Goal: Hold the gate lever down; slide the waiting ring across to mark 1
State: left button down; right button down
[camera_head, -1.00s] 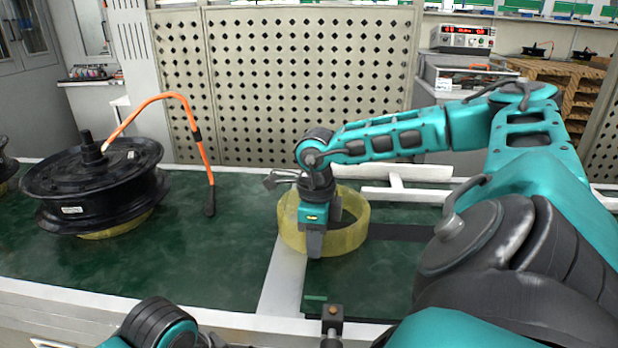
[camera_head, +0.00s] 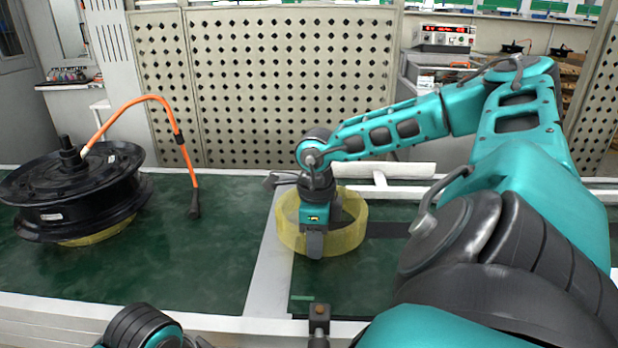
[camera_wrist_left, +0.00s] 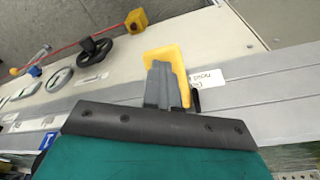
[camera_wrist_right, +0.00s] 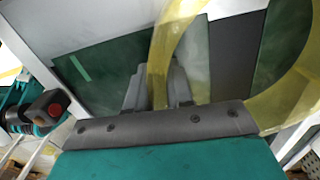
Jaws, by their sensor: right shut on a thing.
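The yellow translucent ring (camera_head: 345,236) stands on the green bench surface, partly over a pale crosswise strip. My right gripper (camera_head: 314,245) points down at its near wall. In the right wrist view the fingers (camera_wrist_right: 158,92) are closed with the ring's wall between them, and more of the ring (camera_wrist_right: 293,88) curves off right. In the left wrist view a yellow lever (camera_wrist_left: 178,62) lies right at the fingertips of my left gripper (camera_wrist_left: 163,85). Its fingers look closed together against the lever; the exact contact is hidden. I cannot read a mark 1.
A black hub motor (camera_head: 75,195) with an orange cable (camera_head: 150,98) stands on the bench at left. A dark strip (camera_head: 388,230) runs right from the ring. A pale rail (camera_head: 405,170) lies behind. The left wrist view shows a panel with a black handwheel (camera_wrist_left: 96,50).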

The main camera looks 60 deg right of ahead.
aim_at(334, 233)
pick_arm(q)
jog(key=shift+a+f, duration=0.15)
jog(key=shift+f, duration=0.25)
pick_arm(e)
jog(key=shift+s+d, duration=0.15)
jog(key=shift+s, duration=0.05)
jog(key=shift+s+d, duration=0.35)
jog(key=shift+s, duration=0.3)
jog(key=shift+s+d, duration=0.3)
jog(key=shift+s, duration=0.35)
